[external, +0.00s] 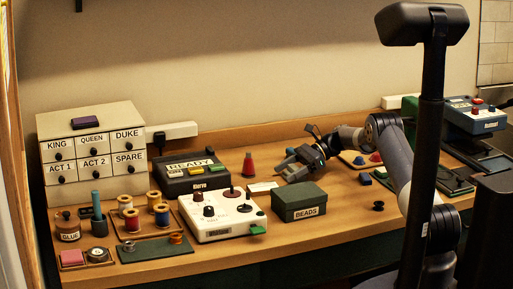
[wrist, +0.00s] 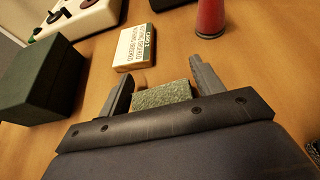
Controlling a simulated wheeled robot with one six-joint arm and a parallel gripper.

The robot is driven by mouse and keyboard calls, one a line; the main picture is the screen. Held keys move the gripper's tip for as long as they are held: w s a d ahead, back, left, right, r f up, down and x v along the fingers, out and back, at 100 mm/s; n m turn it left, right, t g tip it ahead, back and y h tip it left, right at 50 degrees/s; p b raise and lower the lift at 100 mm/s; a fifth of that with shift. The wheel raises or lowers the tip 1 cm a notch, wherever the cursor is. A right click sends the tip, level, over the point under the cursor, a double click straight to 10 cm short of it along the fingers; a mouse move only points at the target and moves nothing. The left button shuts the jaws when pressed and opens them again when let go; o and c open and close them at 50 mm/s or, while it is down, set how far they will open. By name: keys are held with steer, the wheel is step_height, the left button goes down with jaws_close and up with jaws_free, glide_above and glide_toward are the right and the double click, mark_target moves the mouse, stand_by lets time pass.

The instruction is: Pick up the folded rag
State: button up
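The folded rag (wrist: 162,95) appears to be the small grey-green, rough-textured block in the wrist view, low in the middle. It lies between the two fingers of my gripper (wrist: 160,72), close to both, and its near side is hidden by the gripper body. The fingers are spread wide, and I see no clear grip on the rag. In the external view my gripper (external: 286,167) is low over the middle of the table, behind the green BEADS box. I cannot make out the rag there.
The BEADS box (external: 299,202), white control box (external: 222,215) and a small labelled card box (wrist: 136,47) stand near my gripper. A red cone-shaped object (wrist: 211,18) stands just beyond it. Spools (external: 133,220) and the drawer cabinet (external: 92,146) are farther left.

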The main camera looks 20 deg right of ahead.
steer(key=c, duration=0.6)
